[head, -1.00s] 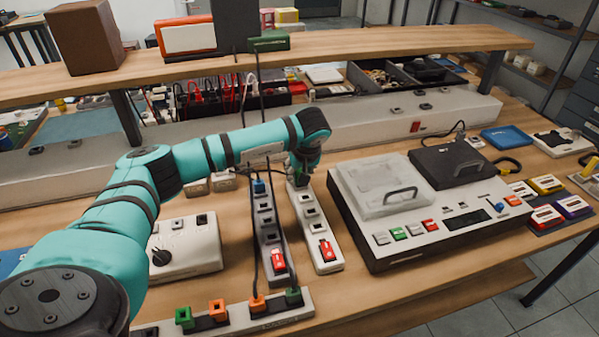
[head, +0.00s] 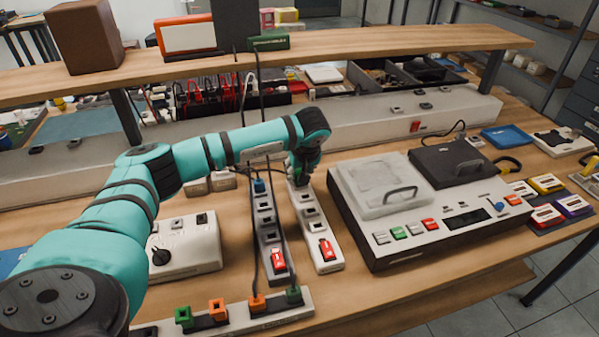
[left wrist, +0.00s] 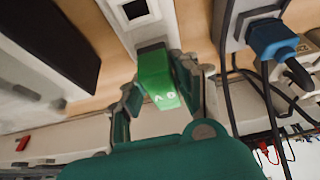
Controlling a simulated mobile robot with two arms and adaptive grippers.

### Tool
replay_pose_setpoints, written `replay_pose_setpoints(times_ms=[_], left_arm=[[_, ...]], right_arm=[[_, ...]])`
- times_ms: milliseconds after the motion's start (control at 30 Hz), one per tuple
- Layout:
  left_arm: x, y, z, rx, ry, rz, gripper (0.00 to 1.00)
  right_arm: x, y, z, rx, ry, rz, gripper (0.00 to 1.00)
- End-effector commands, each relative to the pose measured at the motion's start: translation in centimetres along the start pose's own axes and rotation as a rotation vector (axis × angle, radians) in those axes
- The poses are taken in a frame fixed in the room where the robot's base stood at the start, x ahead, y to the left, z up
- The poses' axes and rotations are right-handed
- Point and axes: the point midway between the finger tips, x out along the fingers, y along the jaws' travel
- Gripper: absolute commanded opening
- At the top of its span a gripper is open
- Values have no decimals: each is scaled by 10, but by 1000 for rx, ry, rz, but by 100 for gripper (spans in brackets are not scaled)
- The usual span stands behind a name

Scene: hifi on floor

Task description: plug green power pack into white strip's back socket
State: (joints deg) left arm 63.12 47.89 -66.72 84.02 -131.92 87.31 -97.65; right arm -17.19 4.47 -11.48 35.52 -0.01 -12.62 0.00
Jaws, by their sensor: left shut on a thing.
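The white strip (head: 316,226) lies on the bench, running front to back, with a red switch near its front end. My left gripper (head: 302,176) is over its back end, pointing down. In the left wrist view the gripper (left wrist: 158,92) is shut on the green power pack (left wrist: 155,78), with a finger on each side. The pack is at the strip's (left wrist: 118,14) back end, and an open socket shows just beyond it. I cannot tell whether the pack is seated in the back socket, which is hidden. My right gripper is not in view.
A grey strip (head: 264,222) with a blue plug (head: 259,187) and black cords stands close on the left. A white device (head: 370,239) with lids is on the right. A front strip (head: 282,316) holds green and orange plugs. A shelf (head: 370,44) spans the back.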

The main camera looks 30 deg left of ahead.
Motion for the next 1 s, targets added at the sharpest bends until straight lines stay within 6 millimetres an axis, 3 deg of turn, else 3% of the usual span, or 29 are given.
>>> replay_pose_setpoints(times_ms=[233, 267, 467, 767, 1000], left_arm=[[0, 0, 0, 0, 0, 0, 1], [0, 0, 0, 0, 0, 0, 30], [0, 0, 0, 0, 0, 0, 56], [-2, 0, 0, 0, 0, 0, 56], [-36, 1, -1, 0, 3, 4, 56]], right_arm=[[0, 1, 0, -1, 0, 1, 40], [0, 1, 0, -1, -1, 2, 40], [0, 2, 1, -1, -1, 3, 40], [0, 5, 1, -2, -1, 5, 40], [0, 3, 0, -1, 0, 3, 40]])
